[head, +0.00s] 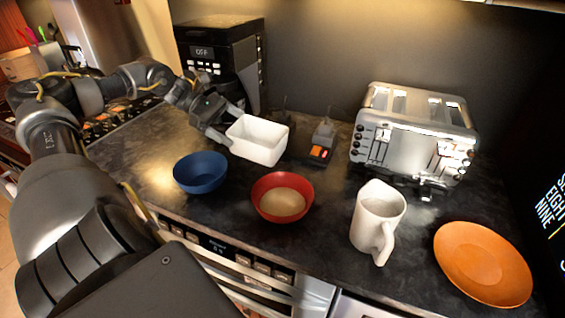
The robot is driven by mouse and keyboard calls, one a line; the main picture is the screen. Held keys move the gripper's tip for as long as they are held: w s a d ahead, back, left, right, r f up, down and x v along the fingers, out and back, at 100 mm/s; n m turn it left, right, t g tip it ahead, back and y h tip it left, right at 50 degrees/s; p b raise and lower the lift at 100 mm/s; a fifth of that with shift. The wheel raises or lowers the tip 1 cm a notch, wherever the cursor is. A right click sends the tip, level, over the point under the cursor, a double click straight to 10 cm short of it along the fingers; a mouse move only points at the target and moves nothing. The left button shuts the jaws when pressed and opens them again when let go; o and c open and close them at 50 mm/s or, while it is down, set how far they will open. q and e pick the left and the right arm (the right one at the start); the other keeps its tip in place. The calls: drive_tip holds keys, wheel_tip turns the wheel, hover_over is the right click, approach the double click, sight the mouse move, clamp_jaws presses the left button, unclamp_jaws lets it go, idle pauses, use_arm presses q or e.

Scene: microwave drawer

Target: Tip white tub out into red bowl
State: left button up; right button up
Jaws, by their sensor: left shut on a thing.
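The white tub (258,140) is a rectangular open container behind the red bowl, its opening facing up. I see only bare white inside it. My left gripper (232,122) is shut on the tub's left end. I cannot tell whether the tub touches the counter. The red bowl (262,208) stands upright on the counter in front of the tub, with a beige fill (283,201) in its bottom. My right gripper is not in view.
A blue bowl (200,178) stands left of the red bowl. A white pitcher (368,225) and an orange plate (483,264) are to the right. A silver toaster (413,133) and a black coffee machine (221,62) stand at the back. A small dark device (321,143) is right of the tub.

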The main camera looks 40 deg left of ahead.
use_arm(q)
drive_tip(key=shift+a+f+b, duration=0.1)
drive_tip(key=shift+b, duration=0.25)
drive_tip(key=shift+r, duration=0.2)
wheel_tip(320, 180, up, 4)
drive_tip(key=shift+f+p, duration=0.1)
drive_tip(key=shift+p, duration=0.3)
